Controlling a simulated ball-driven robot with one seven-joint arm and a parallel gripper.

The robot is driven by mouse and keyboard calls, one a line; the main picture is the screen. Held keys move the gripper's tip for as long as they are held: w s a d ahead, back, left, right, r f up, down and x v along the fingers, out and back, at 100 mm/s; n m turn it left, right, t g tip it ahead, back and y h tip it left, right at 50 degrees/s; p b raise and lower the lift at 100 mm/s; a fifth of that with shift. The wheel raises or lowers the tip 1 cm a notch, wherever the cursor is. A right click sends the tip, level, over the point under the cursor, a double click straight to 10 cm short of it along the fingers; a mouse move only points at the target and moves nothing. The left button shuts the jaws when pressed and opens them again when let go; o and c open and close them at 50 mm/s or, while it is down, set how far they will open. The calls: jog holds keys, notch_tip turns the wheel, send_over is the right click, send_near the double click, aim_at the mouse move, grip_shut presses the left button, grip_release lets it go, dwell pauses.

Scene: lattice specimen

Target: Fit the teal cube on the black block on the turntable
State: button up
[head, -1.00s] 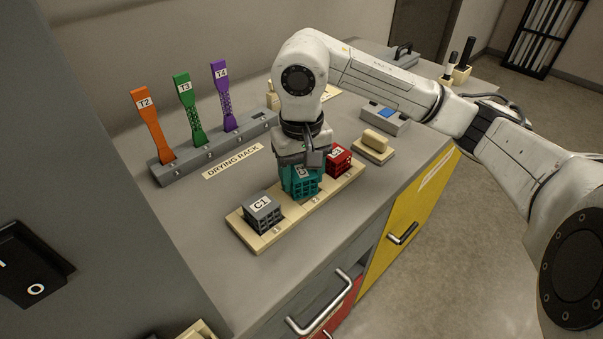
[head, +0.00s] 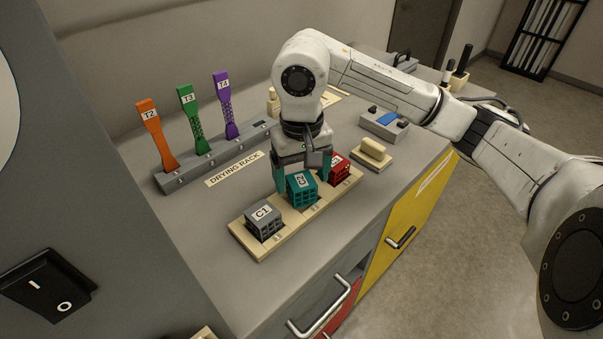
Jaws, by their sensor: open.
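The teal cube (head: 302,191), labelled C2, sits at the middle place of a pale wooden tray (head: 257,250). My gripper (head: 302,184) points down over it and is open. One teal-coloured finger shows on each side of the cube; I cannot tell whether either touches it. The black block and the turntable cannot be made out in this view.
A grey cube (head: 265,221), C1, and a red cube (head: 340,168), C3, flank the teal cube closely. A drying rack (head: 206,162) holds orange, green and purple specimens behind. A grey cabinet with a rocker switch (head: 48,285) fills the left.

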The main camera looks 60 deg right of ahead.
aim_at(302, 181)
notch_tip(302, 181, up, 11)
jog(key=shift+b, duration=0.4)
jog(key=shift+f, duration=0.15)
dwell(0.5)
